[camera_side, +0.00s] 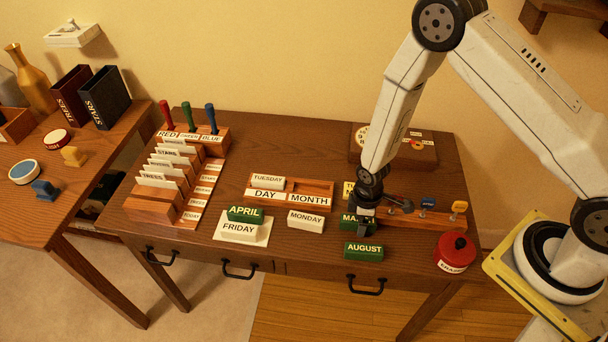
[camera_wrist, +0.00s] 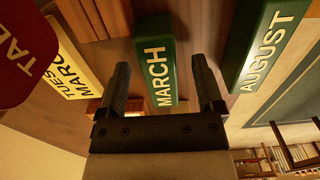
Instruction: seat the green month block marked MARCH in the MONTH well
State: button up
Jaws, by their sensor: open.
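The green MARCH block (camera_side: 349,224) lies on the desk, partly hidden by my gripper (camera_side: 366,222) in the side view. In the wrist view the MARCH block (camera_wrist: 155,50) shows between the two fingers of my open gripper (camera_wrist: 161,66), with a gap on each side. I cannot tell whether the fingertips reach down beside it. The wooden tray (camera_side: 281,206) stands to the left, lettered DAY and MONTH. Its MONTH well (camera_side: 313,187) on the right is empty. A white TUESDAY block (camera_side: 268,181) sits in the DAY well.
A green AUGUST block (camera_side: 364,251) lies in front of my gripper; it also shows in the wrist view (camera_wrist: 262,45). A white MONDAY block (camera_side: 306,221) lies between tray and gripper. APRIL (camera_side: 245,213) and FRIDAY (camera_side: 238,232) blocks, a yellow card (camera_wrist: 72,70) and red canister (camera_side: 455,252) are nearby.

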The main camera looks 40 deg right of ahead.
jog(key=shift+c, duration=0.2)
grip_shut()
jog(key=shift+r, duration=0.1)
notch_tip(320, 180, up, 10)
dwell(1.0)
dwell(0.5)
